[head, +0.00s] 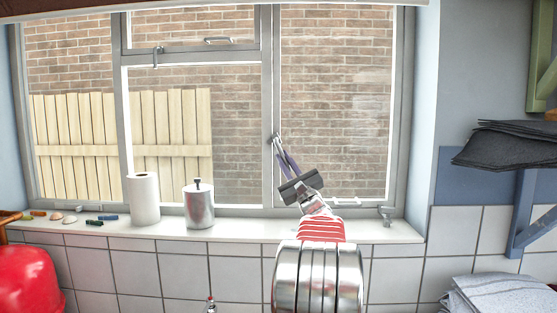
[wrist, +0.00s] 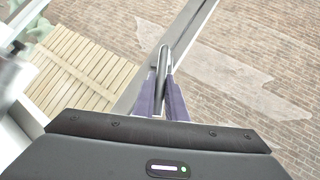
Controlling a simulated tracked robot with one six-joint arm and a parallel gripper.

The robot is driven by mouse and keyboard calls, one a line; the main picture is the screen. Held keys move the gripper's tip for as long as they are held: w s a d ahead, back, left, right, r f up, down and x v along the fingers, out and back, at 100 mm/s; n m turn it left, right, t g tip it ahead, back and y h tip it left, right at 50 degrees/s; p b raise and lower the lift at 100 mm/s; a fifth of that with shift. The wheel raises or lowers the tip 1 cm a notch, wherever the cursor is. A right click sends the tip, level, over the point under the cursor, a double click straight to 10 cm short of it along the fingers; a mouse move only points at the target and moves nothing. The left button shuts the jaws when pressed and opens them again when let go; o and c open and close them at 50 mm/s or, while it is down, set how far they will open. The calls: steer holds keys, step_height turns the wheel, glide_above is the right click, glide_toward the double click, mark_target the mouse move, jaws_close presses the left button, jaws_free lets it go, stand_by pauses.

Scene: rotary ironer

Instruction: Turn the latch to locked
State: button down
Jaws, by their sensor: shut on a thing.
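The latch (head: 276,140) is a slim grey metal handle on the upright bar of the window frame, between the middle and right panes. It also shows in the wrist view (wrist: 163,62), where its bar runs down between my fingers. My gripper (head: 283,157) reaches up to it from below right, and its purple fingers are shut on the latch's lower part. In the wrist view my gripper (wrist: 165,98) has one finger on each side of the handle.
A paper roll (head: 143,199) and a lidded metal canister (head: 198,206) stand on the white sill (head: 245,229) left of my arm. A window stay (head: 343,202) lies low on the right pane. Dark folded cloths (head: 508,147) sit on a shelf at right.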

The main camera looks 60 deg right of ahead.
steer(key=shift+w+a+f+m+g+h, duration=0.15)
steer(key=shift+w+m+h, duration=0.15)
steer(key=shift+m+h, duration=0.4)
steer(key=shift+w+a+f+m+g+h, duration=0.2)
steer(key=shift+w+m+h, duration=0.25)
steer(key=shift+m, duration=0.4)
steer(key=shift+w+a+f+m+g+h, duration=0.1)
steer(key=shift+w+f+m+g+h, duration=0.1)
steer(key=shift+m+h, duration=0.5)
steer(key=shift+m, duration=0.25)
steer(key=c, duration=1.8)
jaws_free()
steer(key=shift+r, duration=0.15)
steer(key=shift+s, duration=0.1)
steer(key=shift+s, duration=0.1)
